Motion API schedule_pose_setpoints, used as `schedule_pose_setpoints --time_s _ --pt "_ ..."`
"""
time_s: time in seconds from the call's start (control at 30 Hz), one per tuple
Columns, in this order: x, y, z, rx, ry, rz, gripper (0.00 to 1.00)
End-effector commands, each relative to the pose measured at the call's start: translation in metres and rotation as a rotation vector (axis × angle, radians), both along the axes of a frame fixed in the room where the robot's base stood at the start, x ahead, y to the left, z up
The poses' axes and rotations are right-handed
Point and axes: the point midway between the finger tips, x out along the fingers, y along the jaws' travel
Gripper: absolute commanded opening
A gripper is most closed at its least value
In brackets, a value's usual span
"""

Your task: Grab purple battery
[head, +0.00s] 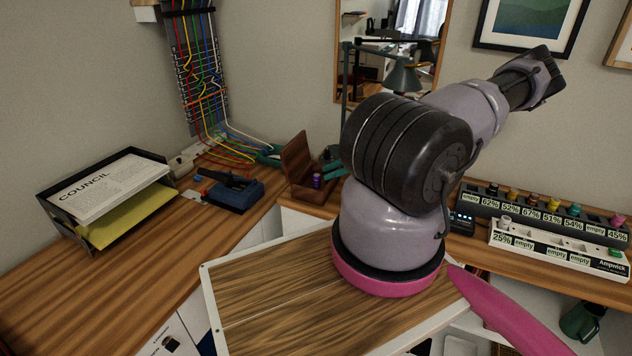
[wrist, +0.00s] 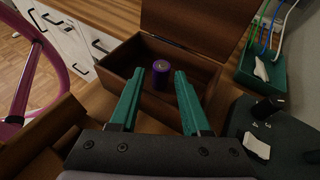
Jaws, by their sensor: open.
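The purple battery (wrist: 161,75) stands upright inside an open wooden box (wrist: 118,62) in the wrist view. In the head view the battery (head: 317,181) shows at the box (head: 297,157), left of my arm. My gripper (wrist: 160,71) has two green fingers spread apart. In the wrist view the battery appears between the fingertips, slightly beyond them, with a gap on each side. Nothing is held. In the head view, green finger parts show just right of the battery; the rest of the gripper is hidden behind my arm.
The box's raised lid (wrist: 205,25) stands behind the battery. A green cable holder (wrist: 262,75) and a dark device with a white switch (wrist: 270,135) are on the right. A paper tray (head: 105,195) stands left on the desk; a battery rack (head: 560,248) stands right.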

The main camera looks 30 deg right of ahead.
Motion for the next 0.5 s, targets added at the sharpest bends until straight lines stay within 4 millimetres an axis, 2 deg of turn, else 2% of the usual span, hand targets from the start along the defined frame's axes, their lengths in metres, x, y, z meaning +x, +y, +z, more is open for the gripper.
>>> schedule_pose_setpoints --time_s 0.3,0.5 --pt "0.018 0.038 -0.015 0.001 -0.002 0.003 0.47" --pt "0.021 0.044 -0.018 0.0 -0.001 -0.001 0.47"
